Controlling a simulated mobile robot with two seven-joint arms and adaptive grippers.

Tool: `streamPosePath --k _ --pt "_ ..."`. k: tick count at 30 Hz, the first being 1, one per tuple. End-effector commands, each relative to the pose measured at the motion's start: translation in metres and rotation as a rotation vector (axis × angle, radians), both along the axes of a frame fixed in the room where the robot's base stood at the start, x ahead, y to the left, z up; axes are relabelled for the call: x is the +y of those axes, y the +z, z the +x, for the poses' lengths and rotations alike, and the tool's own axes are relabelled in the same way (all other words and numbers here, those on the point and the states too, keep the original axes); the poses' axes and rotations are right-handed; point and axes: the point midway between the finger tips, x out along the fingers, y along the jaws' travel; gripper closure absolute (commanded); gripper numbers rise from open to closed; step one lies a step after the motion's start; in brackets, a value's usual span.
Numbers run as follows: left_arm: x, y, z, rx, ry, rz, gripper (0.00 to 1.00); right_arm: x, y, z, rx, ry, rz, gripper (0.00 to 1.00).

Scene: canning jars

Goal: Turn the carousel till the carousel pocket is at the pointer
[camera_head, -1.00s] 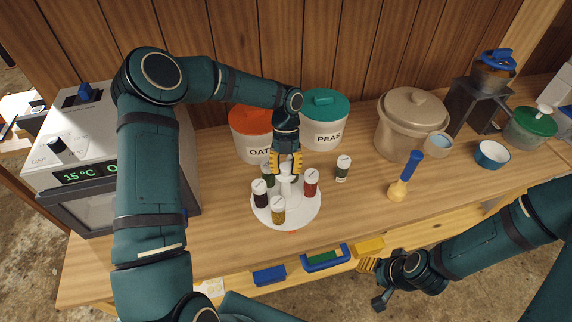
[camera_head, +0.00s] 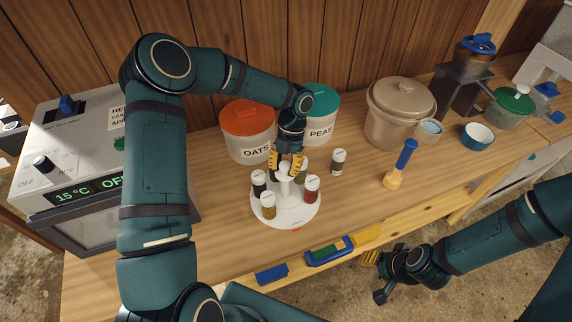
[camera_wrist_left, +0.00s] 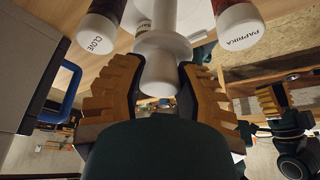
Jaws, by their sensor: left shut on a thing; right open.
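The white carousel (camera_head: 291,219) stands on the bench, holding several small spice jars with white lids. A yellow jar (camera_head: 268,207) is at its front left, a dark jar (camera_head: 258,184) at the left and a red jar (camera_head: 311,190) at the right. Its front, between yellow and red jars, is bare; I cannot make out the pocket's outline. A small red mark, likely the pointer (camera_head: 296,229), lies at the front edge. My left gripper (camera_head: 286,164) is shut on the central white knob (camera_wrist_left: 160,68) from above. My right gripper (camera_head: 374,277) is open and empty, beyond the front edge.
A loose spice jar (camera_head: 338,162) stands right of the carousel. OATS (camera_head: 248,140) and PEAS (camera_head: 319,118) canisters stand close behind it. A yellow tool with a blue handle (camera_head: 405,156) and a beige crock (camera_head: 396,115) are further right. An oven (camera_head: 80,170) is at left.

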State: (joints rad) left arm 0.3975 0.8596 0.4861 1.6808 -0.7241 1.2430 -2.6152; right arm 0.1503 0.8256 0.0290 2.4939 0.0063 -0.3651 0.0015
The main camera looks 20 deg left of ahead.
Motion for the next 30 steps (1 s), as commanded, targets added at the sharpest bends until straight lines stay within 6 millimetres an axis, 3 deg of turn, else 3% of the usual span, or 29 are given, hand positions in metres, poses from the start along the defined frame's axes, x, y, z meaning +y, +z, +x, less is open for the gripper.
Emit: streamPosePath --k 28,29,30 --pt "0.0003 -0.0006 -0.0008 0.002 -0.107 0.000 1.00 -0.0001 0.0032 0.0000 0.000 0.000 0.001 0.53" --pt "0.0003 -0.0007 -0.0007 0.002 -0.106 0.000 0.62 -0.0001 0.0031 0.0000 0.000 0.000 0.001 0.53" --pt "0.0003 -0.0006 -0.0007 0.002 -0.106 0.000 0.48 -0.0001 0.0031 0.0000 0.000 0.000 0.001 0.53"
